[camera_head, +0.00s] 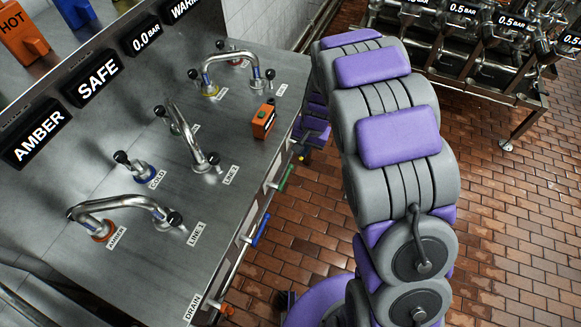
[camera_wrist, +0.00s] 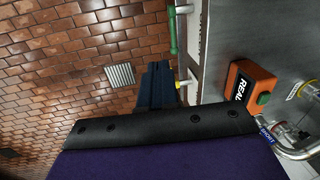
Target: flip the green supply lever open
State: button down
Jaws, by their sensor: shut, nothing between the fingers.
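The green lever (camera_head: 286,179) sits on the front side of the steel bench, between a blue lever and a yellow one. In the wrist view, the green lever (camera_wrist: 173,33) shows at the top, lying roughly along the bench edge. My gripper's dark fingers (camera_wrist: 161,70) are together and empty. In the head view my arm hides most of the gripper.
The bench top (camera_head: 130,235) carries bent metal pipes and an orange box (camera_head: 264,122), also in the wrist view (camera_wrist: 245,90). A blue lever (camera_head: 261,229) and an orange drain handle (camera_head: 227,309) lie along the same edge. Tiled floor (camera_head: 500,230) is clear on the right.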

send_over(287, 173)
jog(key=s+d, duration=0.1)
jog(key=d, duration=0.2)
notch_tip(287, 173, down, 7)
jog(key=shift+m, duration=0.3)
jog(key=shift+s+d, duration=0.1)
jog(key=f+b, duration=0.1)
jog(key=f, duration=0.3)
jog(key=a+f+b, duration=0.1)
jog(key=f, duration=0.4)
jog(key=w+a+f, duration=0.1)
jog(key=f, duration=0.3)
jog(key=shift+a+f+b, duration=0.25)
jog(key=shift+f+b, duration=0.1)
jog(key=shift+b, duration=0.05)
